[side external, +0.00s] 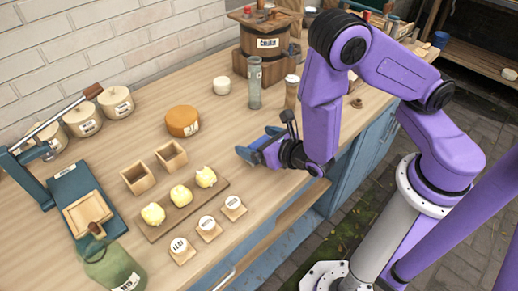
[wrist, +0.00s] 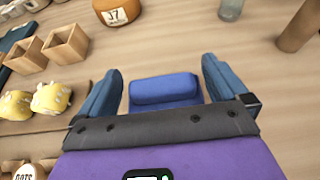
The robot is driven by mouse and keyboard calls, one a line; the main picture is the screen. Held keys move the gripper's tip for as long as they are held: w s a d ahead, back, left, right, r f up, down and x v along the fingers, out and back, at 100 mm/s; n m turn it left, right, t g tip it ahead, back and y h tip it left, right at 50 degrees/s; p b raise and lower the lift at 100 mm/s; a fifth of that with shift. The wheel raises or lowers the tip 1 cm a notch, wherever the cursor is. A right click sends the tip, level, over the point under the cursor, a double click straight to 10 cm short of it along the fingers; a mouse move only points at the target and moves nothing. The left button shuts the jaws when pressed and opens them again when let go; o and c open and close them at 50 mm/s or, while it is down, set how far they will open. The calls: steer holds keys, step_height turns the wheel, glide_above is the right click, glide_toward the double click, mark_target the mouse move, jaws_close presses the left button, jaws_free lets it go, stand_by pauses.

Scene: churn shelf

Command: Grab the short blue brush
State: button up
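A short, blocky blue object (wrist: 165,90), which looks like the blue brush, lies between the fingers of my gripper (wrist: 161,68) in the wrist view. The blue fingers stand apart on its left and right, with a narrow gap at least on the left side. My gripper is open around it. The near part of the object is hidden behind the gripper body. In the side view my gripper (side external: 255,142) is low over the front edge of the wooden table; I cannot make out the brush apart from the blue fingers there.
Butter lumps on a board (side external: 217,190) and two wooden boxes (side external: 171,156) stand to the left. An orange round cheese (side external: 183,121), a glass cylinder (side external: 255,85) and a brown cylinder (side external: 291,92) stand behind. The wooden churn (side external: 267,62) is at the back. Bare table surrounds my gripper.

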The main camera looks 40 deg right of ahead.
steer(key=c, duration=0.7)
steer(key=shift+r, duration=0.1)
